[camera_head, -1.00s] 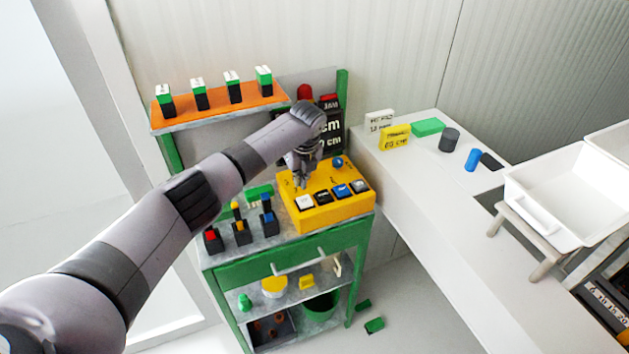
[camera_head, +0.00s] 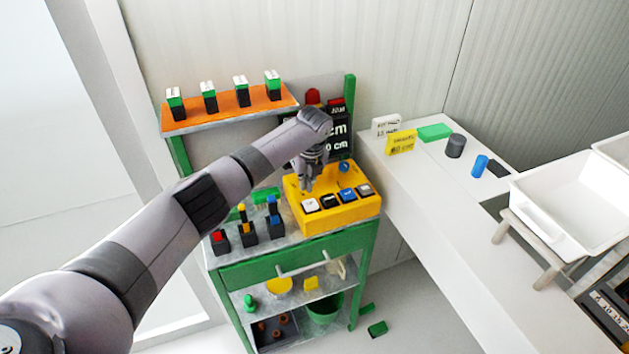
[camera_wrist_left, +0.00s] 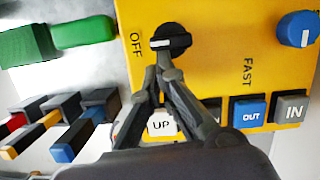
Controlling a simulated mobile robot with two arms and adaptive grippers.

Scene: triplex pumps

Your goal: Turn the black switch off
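The black switch (camera_wrist_left: 170,41) is a round knob with a white mark, on the yellow control box (camera_head: 341,216). In the left wrist view its white mark lies on the side facing the printed OFF label (camera_wrist_left: 136,46). My left gripper (camera_head: 307,187) is over the box; in the left wrist view (camera_wrist_left: 163,64) its fingertips are together at the knob's lower edge, with nothing seen between them. I cannot tell whether they touch the knob. In the head view the gripper hides the knob. My right gripper is not in view.
The box also carries a white UP button (camera_wrist_left: 162,124), a blue OUT button (camera_wrist_left: 250,113), a grey IN button (camera_wrist_left: 290,110) and a blue knob (camera_wrist_left: 298,29). Small lever switches (camera_head: 245,231) stand left of it. An orange shelf (camera_head: 228,109) is above; a white counter (camera_head: 440,215) is right.

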